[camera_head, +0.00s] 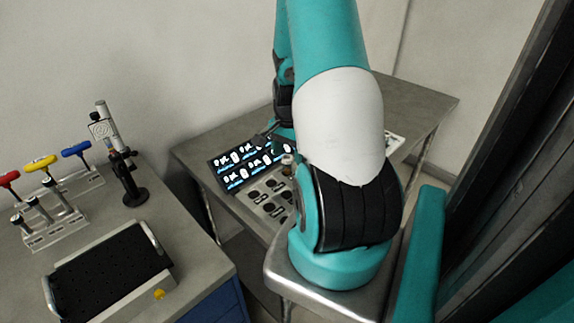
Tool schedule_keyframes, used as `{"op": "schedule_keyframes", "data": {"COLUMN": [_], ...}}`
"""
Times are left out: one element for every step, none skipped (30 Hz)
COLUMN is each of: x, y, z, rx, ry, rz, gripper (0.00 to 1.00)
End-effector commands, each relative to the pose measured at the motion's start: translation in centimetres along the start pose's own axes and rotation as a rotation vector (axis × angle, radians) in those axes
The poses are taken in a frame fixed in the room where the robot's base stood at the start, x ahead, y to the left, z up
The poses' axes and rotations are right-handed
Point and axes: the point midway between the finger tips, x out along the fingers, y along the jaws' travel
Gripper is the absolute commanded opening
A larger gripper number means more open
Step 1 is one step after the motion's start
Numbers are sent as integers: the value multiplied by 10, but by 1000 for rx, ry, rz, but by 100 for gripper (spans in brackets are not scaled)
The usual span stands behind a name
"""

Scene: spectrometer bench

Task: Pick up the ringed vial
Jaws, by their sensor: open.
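My gripper (272,143) is small and dark in this view, low over the lit panel on the far table, and is open. A small pale upright object (288,160), possibly a vial, stands just below and to the right of it. It is too small to tell whether it bears a ring or touches the fingers. My large teal and white arm hides the area to the right.
The far table (425,105) carries a lit display panel (236,180) and a control plate with dark round parts (270,200). On the left bench stand a black-topped tray (108,270), a black upright instrument (135,196) and red, yellow and blue valve handles (40,162).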

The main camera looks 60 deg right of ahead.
Motion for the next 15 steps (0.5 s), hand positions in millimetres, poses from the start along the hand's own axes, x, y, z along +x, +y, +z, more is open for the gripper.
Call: {"op": "schedule_keyframes", "data": {"x": [3,5,9,12,16,21,25,29,35,39,42,46,48,49,50], "y": [0,-1,-2,-3,-4,-5,-6,-7,-7,-7,-7,-7,-7,-7,-7], "z": [0,0,0,-1,-1,-2,-2,-2,-2,-2,-2,-2,-2,-3,-3], "rx": [0,-1,-1,-1,-1,-1,-1,-1,0,0,0,0,0,0,0], "ry": [-3,-3,-3,-4,-4,-4,-5,-4,-4,-4,-3,-3,-3,-2,-1], "rz": [2,3,3,4,4,4,4,3,4,4,3,3,3,2,1], "gripper": [63,63,63,63,63,63,63,63,63,63,63,63,63,63,63]}}
